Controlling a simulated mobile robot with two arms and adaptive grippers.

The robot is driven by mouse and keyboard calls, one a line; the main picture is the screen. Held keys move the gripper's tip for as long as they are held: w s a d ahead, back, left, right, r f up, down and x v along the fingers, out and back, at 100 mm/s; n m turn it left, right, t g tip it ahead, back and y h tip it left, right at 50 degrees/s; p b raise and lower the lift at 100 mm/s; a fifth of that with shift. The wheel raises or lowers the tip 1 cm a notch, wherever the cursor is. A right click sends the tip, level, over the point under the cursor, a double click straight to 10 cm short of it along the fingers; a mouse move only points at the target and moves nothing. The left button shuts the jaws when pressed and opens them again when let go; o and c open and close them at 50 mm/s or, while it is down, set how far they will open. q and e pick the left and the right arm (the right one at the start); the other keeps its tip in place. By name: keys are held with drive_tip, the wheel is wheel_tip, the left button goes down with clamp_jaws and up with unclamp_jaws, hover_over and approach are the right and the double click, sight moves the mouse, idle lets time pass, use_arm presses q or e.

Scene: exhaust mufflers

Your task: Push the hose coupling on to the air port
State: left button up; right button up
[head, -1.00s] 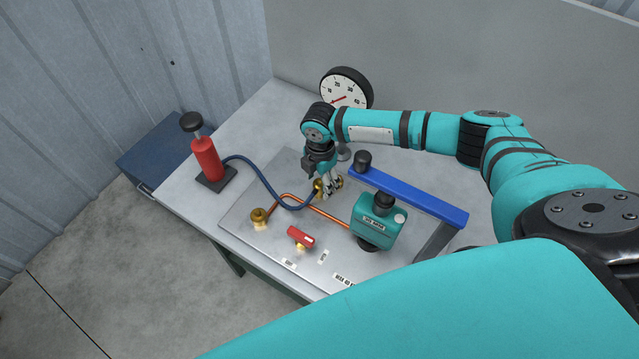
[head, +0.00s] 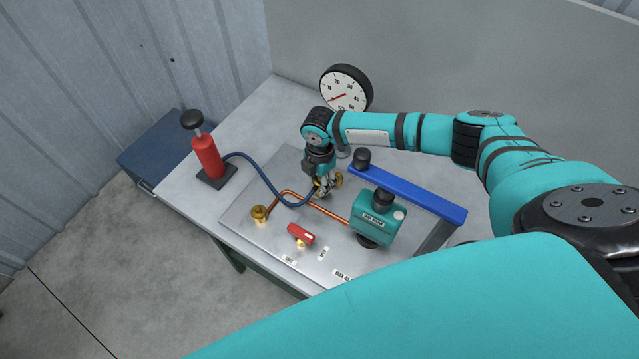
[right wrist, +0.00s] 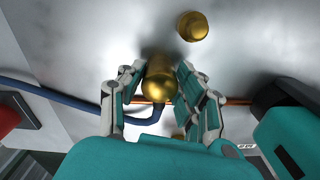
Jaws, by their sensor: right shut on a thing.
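My right gripper (head: 325,190) is shut on the brass hose coupling (right wrist: 160,82) low over the metal plate. In the right wrist view the coupling sits between the two fingers, and the blue hose (right wrist: 60,97) meets it from the left. In the head view the hose (head: 262,176) curves from the red pump (head: 207,156) to the gripper. A brass fitting (head: 338,180) stands just right of the gripper; it also shows apart from the coupling in the right wrist view (right wrist: 192,26). Another brass fitting (head: 260,213) stands at the plate's left. I cannot tell which fitting is the air port. My left gripper is out of view.
A copper pipe (head: 325,211) crosses the plate (head: 262,237). A red-handled valve (head: 300,234) is at the front. A teal block (head: 374,217) and blue bar (head: 412,193) stand right. A round gauge (head: 346,88) is behind. The bench's left front is clear.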

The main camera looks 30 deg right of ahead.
wheel_tip(320, 180, up, 10)
drive_tip(key=b, duration=0.2)
drive_tip(key=shift+f+b, duration=0.15)
drive_tip(key=shift+b, duration=0.2)
idle(0.3)
